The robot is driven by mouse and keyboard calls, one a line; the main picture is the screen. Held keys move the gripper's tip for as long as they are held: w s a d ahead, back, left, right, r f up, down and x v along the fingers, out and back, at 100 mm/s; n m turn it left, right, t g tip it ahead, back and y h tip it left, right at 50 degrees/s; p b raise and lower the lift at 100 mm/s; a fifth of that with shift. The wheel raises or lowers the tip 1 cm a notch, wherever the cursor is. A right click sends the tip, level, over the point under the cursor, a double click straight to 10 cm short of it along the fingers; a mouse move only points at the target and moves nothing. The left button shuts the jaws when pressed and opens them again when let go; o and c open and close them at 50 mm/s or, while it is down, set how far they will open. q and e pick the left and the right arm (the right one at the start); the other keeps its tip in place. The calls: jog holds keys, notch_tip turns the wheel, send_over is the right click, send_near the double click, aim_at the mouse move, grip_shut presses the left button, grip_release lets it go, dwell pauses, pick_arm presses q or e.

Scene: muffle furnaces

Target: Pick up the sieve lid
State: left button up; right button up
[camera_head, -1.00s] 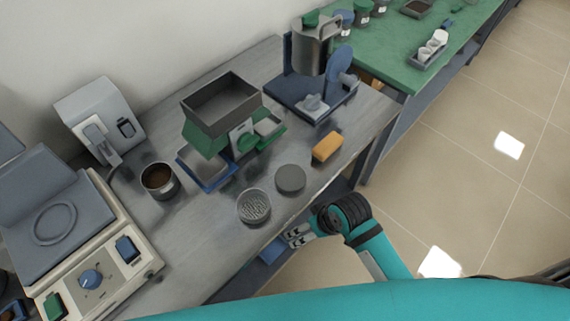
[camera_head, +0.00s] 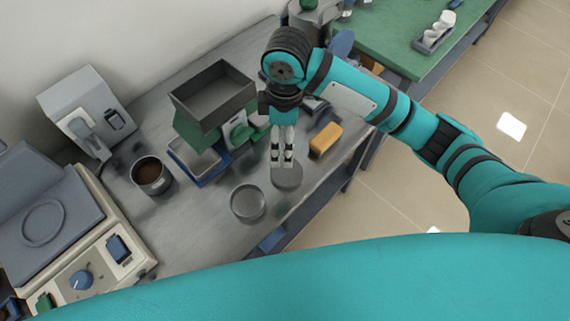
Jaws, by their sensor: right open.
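The sieve lid, a flat round grey disc (camera_head: 287,181), lies on the grey bench near its front edge. A round metal sieve (camera_head: 248,204) stands just to its left. My right gripper (camera_head: 282,163) points down over the lid, its fingers apart and with nothing seen between them. The fingertips cover the lid's far part in the picture; I cannot tell whether they touch it. My left gripper is not in view.
An orange block (camera_head: 325,140) lies right of the lid. A green machine with a grey hopper (camera_head: 213,104) stands behind. A cup of brown material (camera_head: 150,175) and a control box with a blue knob (camera_head: 81,280) are left. Bare bench surrounds the sieve.

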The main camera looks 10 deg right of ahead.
jog(key=p, duration=0.2)
send_over(287, 171)
jog(key=shift+h, duration=0.3)
jog(key=f, duration=1)
jog(key=shift+a+f, duration=0.25)
jog(key=shift+f, duration=0.7)
jog(key=f, duration=0.3)
jog(key=f+p, duration=0.1)
jog(key=shift+d+f, duration=0.15)
jog(key=shift+d, duration=0.1)
jog(key=c, duration=1.1)
